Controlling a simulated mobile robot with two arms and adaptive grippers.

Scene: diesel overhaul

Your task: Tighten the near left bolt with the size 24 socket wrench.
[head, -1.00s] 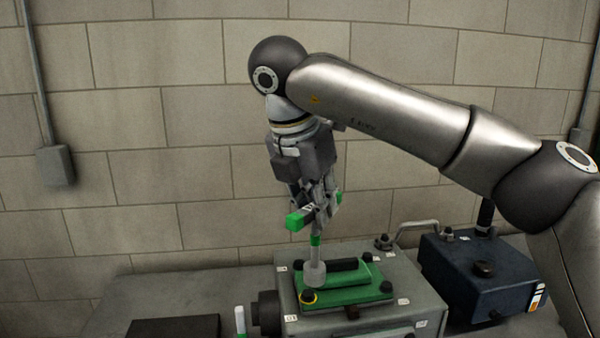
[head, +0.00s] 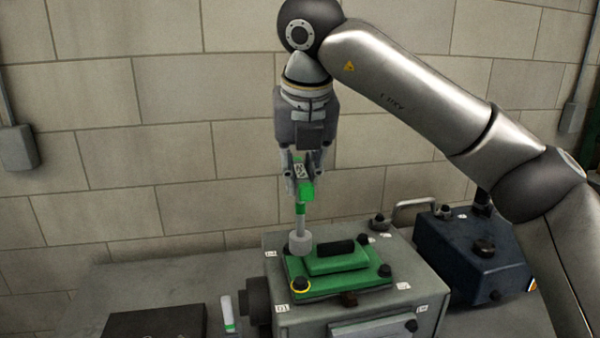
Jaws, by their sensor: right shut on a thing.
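My right gripper (head: 304,178) is shut on the green handle of a socket wrench (head: 300,215) and points down. The wrench's grey shaft hangs upright, with its wide socket (head: 300,243) at the lower end. The wrench's size marking is not readable. My left gripper is out of view.
The cover sits on a grey engine block (head: 385,306) with other dark bolts and small white labels. A second white and green tool (head: 228,312) is left of the block, near a dark flat panel (head: 155,324). A dark blue box (head: 470,262) stands at right.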

